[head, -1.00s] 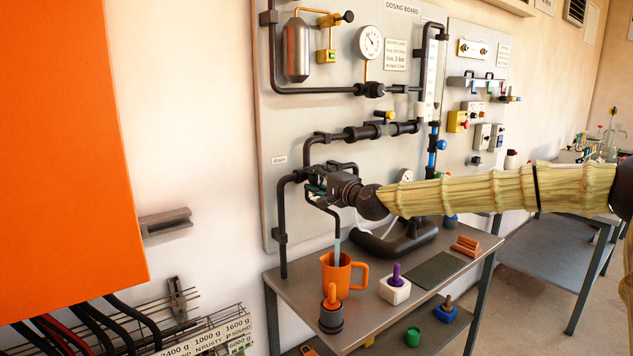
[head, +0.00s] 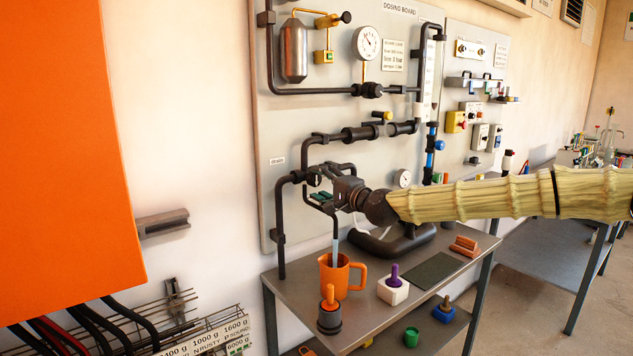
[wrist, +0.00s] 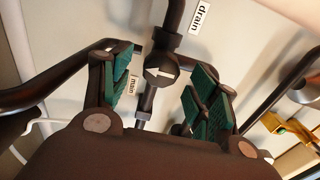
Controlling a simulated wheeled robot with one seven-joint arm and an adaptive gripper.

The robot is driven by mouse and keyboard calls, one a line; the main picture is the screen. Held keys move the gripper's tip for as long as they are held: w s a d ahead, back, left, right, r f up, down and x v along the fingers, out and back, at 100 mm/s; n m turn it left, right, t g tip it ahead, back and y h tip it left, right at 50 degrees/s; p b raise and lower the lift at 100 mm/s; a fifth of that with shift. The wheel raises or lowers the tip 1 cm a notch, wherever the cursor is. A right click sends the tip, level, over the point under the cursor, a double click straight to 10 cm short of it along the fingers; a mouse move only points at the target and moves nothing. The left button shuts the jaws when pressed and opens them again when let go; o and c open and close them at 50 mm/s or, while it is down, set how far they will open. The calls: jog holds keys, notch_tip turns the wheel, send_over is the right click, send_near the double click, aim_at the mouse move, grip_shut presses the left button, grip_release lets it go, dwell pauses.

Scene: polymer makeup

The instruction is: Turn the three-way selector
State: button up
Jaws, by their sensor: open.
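The three-way selector (wrist: 161,71) is a dark round valve body with a white arrow on its face, seen in the wrist view. The arrow points left in that picture. A "drain" label (wrist: 202,15) is beside the upper pipe and a "main" label (wrist: 132,85) is to the lower left. My gripper (wrist: 162,88) is open, with green-padded fingers on both sides of the selector and gaps between. I cannot tell how far the fingertips are from it in depth. In the head view my gripper (head: 322,190) is at the pipe junction and mostly hides the selector.
Dark pipes (head: 283,225) run close around my gripper on the dosing board (head: 270,130). Below, a metal table (head: 300,288) holds an orange jug (head: 338,277), an orange-handled black plug (head: 329,315) and a white block with a purple knob (head: 393,290).

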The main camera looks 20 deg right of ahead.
jog(key=v, duration=0.8)
jog(key=shift+s, duration=0.35)
jog(key=shift+d, duration=0.15)
dwell(4.5)
